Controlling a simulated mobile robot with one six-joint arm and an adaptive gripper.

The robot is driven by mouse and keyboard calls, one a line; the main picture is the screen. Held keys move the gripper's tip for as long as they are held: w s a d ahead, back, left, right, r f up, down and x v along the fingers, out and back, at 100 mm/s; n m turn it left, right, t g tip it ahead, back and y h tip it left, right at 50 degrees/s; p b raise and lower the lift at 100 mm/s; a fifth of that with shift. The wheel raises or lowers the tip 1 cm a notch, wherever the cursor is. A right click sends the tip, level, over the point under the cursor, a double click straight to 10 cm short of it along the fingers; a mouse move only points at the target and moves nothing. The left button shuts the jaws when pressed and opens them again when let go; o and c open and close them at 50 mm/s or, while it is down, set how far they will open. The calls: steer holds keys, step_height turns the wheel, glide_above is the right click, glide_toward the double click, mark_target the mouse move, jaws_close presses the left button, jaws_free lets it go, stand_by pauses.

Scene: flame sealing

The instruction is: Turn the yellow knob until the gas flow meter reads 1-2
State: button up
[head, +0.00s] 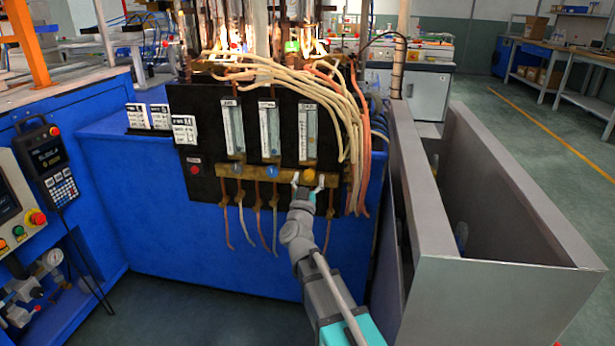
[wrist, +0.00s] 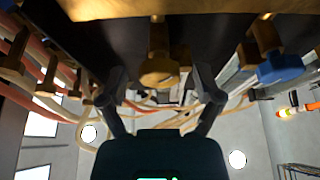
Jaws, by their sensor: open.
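The yellow knob (head: 309,174) sits on a brass strip below the rightmost flow meter (head: 308,133) on the black panel. Its reading is too small to tell. In the wrist view, the yellow knob (wrist: 160,68) is near the middle, at the end of a brass stem. My gripper (head: 308,183) is open in front of the panel, just at the knob. In the wrist view my gripper (wrist: 160,92) has one finger on each side of the knob, with gaps between, so it is not gripped.
A blue knob (head: 271,171) is left of the yellow one; in the wrist view the blue knob (wrist: 280,67) is on the right. Pale and pink hoses (head: 352,120) hang close on the panel's right side. A grey metal enclosure (head: 490,290) stands right of my arm.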

steer(key=c, duration=1)
steer(key=shift+a, duration=0.1)
steer(key=shift+c, duration=0.6)
